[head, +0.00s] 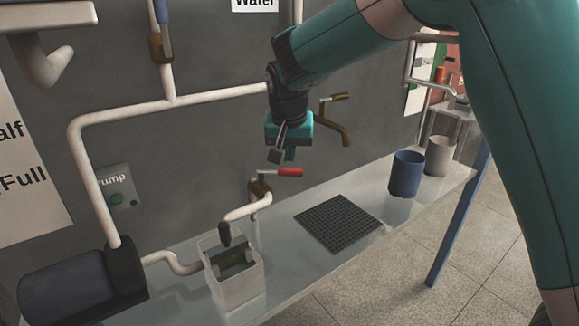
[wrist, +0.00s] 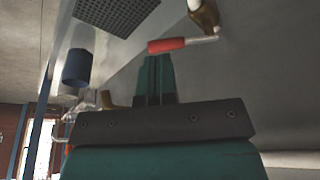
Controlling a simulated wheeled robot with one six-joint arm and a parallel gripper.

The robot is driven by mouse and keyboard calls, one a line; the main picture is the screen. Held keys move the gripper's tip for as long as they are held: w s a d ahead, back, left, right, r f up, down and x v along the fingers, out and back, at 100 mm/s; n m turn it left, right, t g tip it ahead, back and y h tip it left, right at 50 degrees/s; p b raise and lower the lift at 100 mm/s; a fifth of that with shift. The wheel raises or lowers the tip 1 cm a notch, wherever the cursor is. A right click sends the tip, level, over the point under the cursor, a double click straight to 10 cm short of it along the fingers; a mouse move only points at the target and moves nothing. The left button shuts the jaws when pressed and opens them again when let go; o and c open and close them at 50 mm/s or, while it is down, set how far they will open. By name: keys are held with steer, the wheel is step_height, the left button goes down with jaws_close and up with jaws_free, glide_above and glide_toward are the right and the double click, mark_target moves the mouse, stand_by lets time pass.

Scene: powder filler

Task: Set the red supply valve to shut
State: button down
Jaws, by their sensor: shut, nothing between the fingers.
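The red supply valve has a brown body (head: 260,188) on a white pipe above the bench, with a lever whose red grip (head: 288,172) points right, roughly level. In the wrist view the red grip (wrist: 166,45) lies just beyond my fingertips, with the brown body (wrist: 207,15) at the upper right. My gripper (head: 290,156) is shut and empty, pointing down a little above the red grip in the head view. In the wrist view its teal fingers (wrist: 155,68) are together; I cannot tell whether they touch the lever.
A white open container (head: 232,290) stands below the spout. A dark grid mat (head: 338,222), a blue cup (head: 406,173) and a pale cup (head: 440,157) are farther right on the bench. Another brown lever (head: 333,118) is on the wall behind my gripper.

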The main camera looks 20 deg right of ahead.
mark_target(291, 172)
steer(key=w+d+f+p, duration=0.2)
steer(key=w+f+p, duration=0.2)
steer(key=f, duration=0.4)
steer(key=shift+w+f, duration=0.15)
steer(key=shift+w, duration=0.75)
steer(key=shift+a, duration=0.1)
